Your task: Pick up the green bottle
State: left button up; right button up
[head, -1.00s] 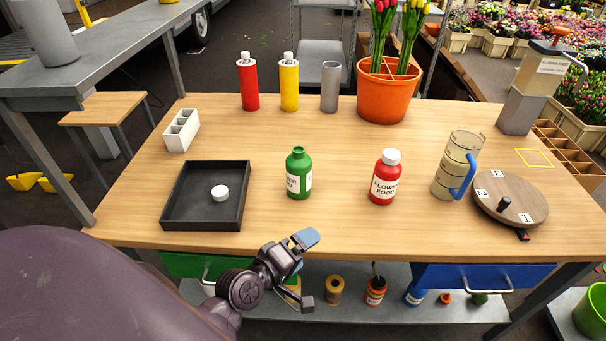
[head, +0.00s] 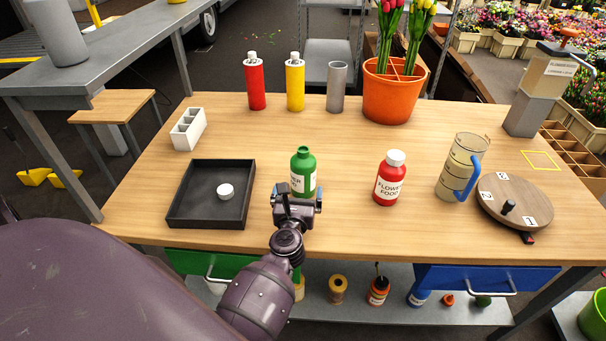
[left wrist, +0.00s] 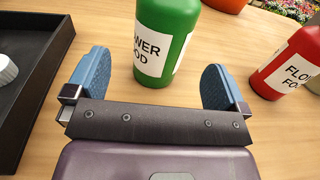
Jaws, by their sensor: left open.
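The green bottle (head: 303,166) stands upright and uncapped on the wooden table, with a white label. It also shows in the left wrist view (left wrist: 178,30), just beyond and between the blue fingertips, its top cut off. My left gripper (head: 297,196) is open and empty at the near side of the bottle, low over the table, and hides part of its lower body in the head view. In the left wrist view the open fingers (left wrist: 158,85) stand to either side of the bottle's near side. My right gripper is not in view.
A black tray (head: 177,211) with a white cap (head: 225,191) lies left of the bottle. A red bottle (head: 390,179) stands to the right, then a measuring jug (head: 457,165) and a round wooden turntable (head: 523,207). Red and yellow bottles stand behind.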

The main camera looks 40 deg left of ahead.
aim_at(301, 180)
pick_arm(q)
jog(key=x, duration=0.2)
jog(key=shift+w+a, duration=0.15)
jog(key=shift+w, duration=0.15)
jog(key=shift+w+a+r, duration=0.15)
jog(key=shift+w+a, duration=0.1)
jog(key=shift+w, duration=0.3)
jog(key=shift+x, duration=2.1)
